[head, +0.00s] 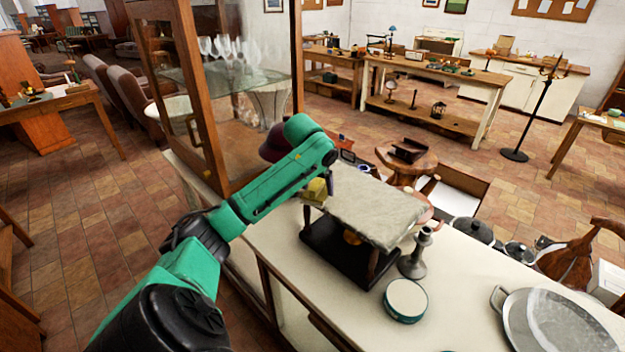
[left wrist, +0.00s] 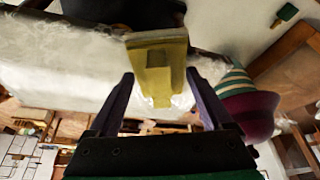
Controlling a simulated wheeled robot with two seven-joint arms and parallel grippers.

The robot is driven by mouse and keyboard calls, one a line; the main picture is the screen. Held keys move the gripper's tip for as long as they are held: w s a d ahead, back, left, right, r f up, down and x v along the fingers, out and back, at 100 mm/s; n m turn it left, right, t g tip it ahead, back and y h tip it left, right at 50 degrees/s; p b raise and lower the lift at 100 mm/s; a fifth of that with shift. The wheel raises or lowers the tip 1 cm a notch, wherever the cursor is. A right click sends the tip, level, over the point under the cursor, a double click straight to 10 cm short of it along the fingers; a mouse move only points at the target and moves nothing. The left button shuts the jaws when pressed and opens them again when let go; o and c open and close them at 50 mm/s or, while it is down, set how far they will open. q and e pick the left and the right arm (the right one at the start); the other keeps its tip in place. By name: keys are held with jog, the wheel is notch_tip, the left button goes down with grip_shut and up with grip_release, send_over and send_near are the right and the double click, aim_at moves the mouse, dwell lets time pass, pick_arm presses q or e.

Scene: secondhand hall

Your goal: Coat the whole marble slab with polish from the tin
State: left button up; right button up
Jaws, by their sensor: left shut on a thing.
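The marble slab (head: 372,205) is pale grey-white and rests on a dark stand on the long white counter; it fills much of the upper left of the left wrist view (left wrist: 60,75). I cannot tell whether any polish is on it. The round tin (head: 405,300), green-sided with a pale top, stands on the counter at the slab's near right. My left gripper (head: 325,187) is at the slab's left end, shut on a yellow block-like applicator (left wrist: 160,60), which shows between its fingers. Whether the applicator touches the slab is unclear. My right gripper is out of view.
A grey candlestick (head: 415,255) stands close to the slab's right corner. A large metal tray (head: 565,320) lies at the counter's right. A glass cabinet (head: 215,110) stands behind my left arm, and a maroon hat-like thing (left wrist: 250,110) is beside the gripper.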

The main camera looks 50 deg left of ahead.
pick_arm(q)
jog(key=shift+d, duration=1.45)
jog(key=shift+d, duration=2.15)
jog(key=shift+w+d, duration=0.1)
jog(key=shift+d, duration=2.05)
jog(key=shift+d, duration=2.15)
jog(key=shift+w+d, duration=0.1)
jog(key=shift+d, duration=2.05)
